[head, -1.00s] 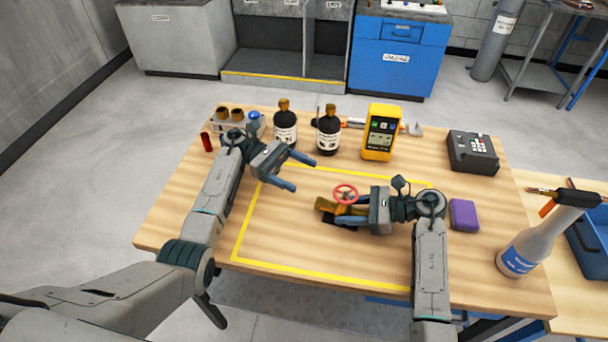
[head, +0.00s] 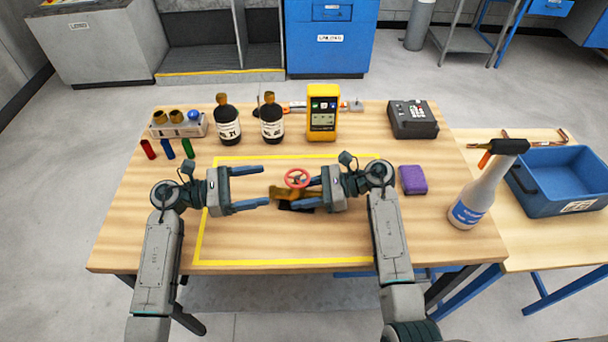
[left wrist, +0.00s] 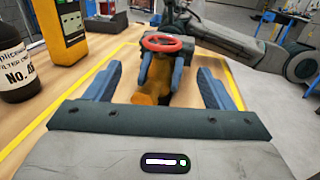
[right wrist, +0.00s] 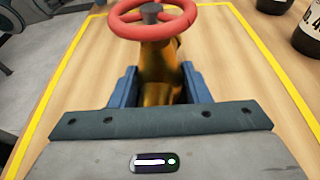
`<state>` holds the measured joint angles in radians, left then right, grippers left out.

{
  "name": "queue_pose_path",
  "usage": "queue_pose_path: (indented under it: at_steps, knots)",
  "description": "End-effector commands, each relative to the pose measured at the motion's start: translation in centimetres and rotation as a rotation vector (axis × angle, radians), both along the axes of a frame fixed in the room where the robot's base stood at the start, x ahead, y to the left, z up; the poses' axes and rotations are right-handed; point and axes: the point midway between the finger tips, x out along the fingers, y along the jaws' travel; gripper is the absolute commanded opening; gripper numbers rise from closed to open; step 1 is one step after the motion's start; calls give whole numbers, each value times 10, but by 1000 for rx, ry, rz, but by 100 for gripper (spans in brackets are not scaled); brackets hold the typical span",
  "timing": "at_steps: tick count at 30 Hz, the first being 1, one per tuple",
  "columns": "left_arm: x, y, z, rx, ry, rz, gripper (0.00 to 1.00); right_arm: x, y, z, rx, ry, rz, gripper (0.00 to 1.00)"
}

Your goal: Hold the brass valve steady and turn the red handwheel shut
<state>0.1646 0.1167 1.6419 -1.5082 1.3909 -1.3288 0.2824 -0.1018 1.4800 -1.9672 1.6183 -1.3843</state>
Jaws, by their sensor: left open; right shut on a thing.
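The brass valve (head: 283,192) lies inside the yellow-taped rectangle on the wooden table, with the red handwheel (head: 298,178) on top. It also shows in the right wrist view as a brass body (right wrist: 160,75) under the handwheel (right wrist: 153,18). My right gripper (head: 312,190) is shut on the valve body from the right. My left gripper (head: 266,186) is open and empty, just left of the valve, its fingers pointing at it. In the left wrist view the handwheel (left wrist: 167,43) and brass body (left wrist: 150,90) sit ahead, between the spread fingers (left wrist: 160,85). A dark piece lies under the valve.
Behind the tape stand two dark bottles (head: 228,127), a yellow meter (head: 322,115) and a rack (head: 180,124). A purple block (head: 413,180) lies right of my right arm. A spray bottle (head: 478,195) and a blue bin (head: 560,180) are further right. The taped area's front is clear.

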Motion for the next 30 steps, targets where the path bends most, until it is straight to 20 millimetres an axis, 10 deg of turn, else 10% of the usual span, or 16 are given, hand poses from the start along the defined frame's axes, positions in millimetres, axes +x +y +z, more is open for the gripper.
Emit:
queue_pose_path:
  at_steps: [30]
  knots:
    - [19, -116, 6, -12, -3, 43, 76, 0, 0, 1, 1, -1, 0, 30]
